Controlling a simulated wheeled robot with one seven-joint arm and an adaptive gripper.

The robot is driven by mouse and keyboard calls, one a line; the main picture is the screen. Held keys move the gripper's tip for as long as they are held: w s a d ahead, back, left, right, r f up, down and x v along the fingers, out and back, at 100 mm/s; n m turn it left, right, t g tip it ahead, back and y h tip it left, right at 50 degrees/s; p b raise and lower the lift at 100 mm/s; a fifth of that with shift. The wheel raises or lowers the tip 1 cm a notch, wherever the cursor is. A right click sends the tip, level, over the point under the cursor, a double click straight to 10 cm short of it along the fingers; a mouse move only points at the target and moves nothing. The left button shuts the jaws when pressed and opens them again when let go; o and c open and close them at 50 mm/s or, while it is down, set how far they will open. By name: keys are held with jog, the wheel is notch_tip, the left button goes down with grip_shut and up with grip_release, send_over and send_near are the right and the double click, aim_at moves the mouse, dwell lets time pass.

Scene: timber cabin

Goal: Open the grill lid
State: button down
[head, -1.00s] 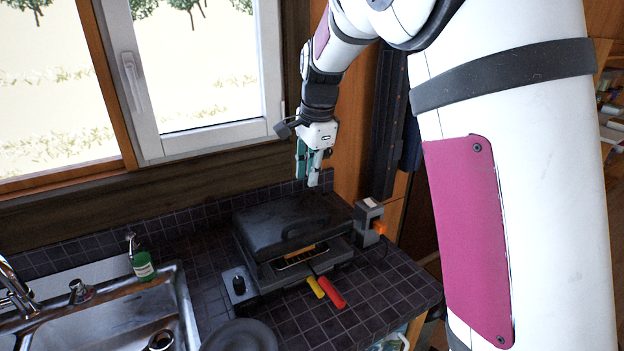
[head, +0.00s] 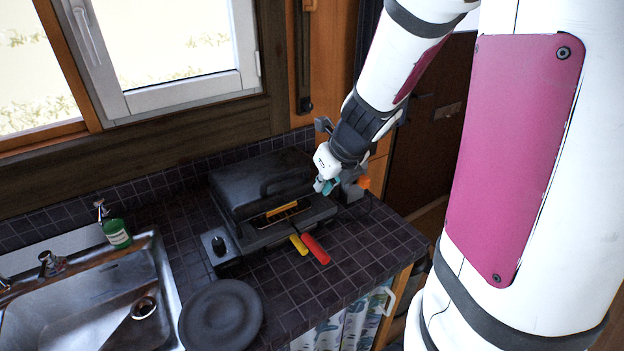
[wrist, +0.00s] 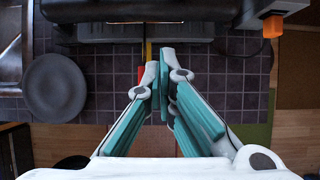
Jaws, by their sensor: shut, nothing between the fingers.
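A black contact grill (head: 268,200) stands on the dark tiled counter, with a slim gap at its front edge where an orange-yellow strip shows. My gripper (head: 325,187) is shut and empty, at the right front of the grill. In the wrist view my gripper (wrist: 164,85) has its teal fingers together, with the grill's front edge (wrist: 150,32) ahead of them. Whether the fingers touch the grill cannot be told.
A red-handled tool (head: 316,249) and a yellow-handled one (head: 299,244) stick out at the grill's front. A grey plate (head: 221,316) lies front left, beside the sink (head: 85,300). A small device with an orange part (head: 363,182) is right of the grill.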

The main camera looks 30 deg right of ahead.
aim_at(302, 190)
jog(key=shift+w+f+b, duration=0.3)
jog(key=shift+w+f, duration=0.3)
jog(key=shift+w, duration=0.45)
jog(key=shift+w+f+b, duration=0.25)
jog(key=shift+w+f, duration=0.4)
jog(key=shift+w, duration=0.45)
jog(key=shift+w+f+b, duration=0.3)
jog(key=shift+w+f, duration=0.3)
jog(key=shift+w, duration=0.45)
jog(key=shift+d+r, duration=0.1)
